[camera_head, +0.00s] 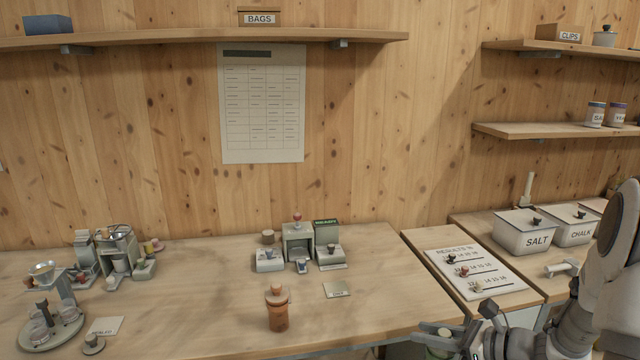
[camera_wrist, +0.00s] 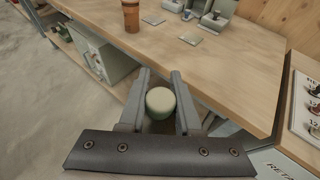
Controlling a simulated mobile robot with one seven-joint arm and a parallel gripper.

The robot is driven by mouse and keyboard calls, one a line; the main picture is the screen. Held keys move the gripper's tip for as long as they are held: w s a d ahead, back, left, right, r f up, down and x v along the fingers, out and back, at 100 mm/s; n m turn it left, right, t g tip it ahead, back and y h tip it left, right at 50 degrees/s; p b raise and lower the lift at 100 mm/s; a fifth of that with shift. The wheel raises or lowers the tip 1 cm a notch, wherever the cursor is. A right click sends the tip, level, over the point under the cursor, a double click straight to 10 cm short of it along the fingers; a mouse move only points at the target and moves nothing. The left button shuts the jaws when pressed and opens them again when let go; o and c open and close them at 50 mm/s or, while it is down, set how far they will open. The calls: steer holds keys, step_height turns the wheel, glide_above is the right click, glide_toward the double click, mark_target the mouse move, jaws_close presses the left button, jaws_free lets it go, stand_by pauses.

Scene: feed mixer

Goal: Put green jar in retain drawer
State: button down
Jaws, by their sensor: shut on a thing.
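My gripper (camera_wrist: 160,77) is shut on the green jar (camera_wrist: 160,101), whose pale cream lid faces the wrist camera between the two fingers. In the head view my gripper (camera_head: 438,333) is at the bottom edge, in front of the workbench. There, a bit of the green jar (camera_head: 439,352) shows below the fingers, cut off by the frame. In the wrist view, a white surface with partly visible lettering "RETA" (camera_wrist: 288,169) is at the lower right. I cannot tell whether it is the retain drawer's front or whether it is open.
The wooden workbench (camera_head: 370,262) holds a brown jar (camera_head: 277,312), small devices and a card. To the right are a results board (camera_head: 474,273) and white bins labelled SALT (camera_head: 525,236) and CHALK. A pale cabinet (camera_wrist: 105,62) stands under the bench. The floor at left is clear.

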steer(key=s+a+f+m+t+h+p, duration=0.1)
steer(key=a+f+m+t+h, duration=0.1)
steer(key=a+f, duration=0.5)
steer(key=shift+s+a+f+m+t+h, duration=0.35)
steer(key=shift+f+m+h, duration=0.55)
steer(key=shift+f, duration=0.8)
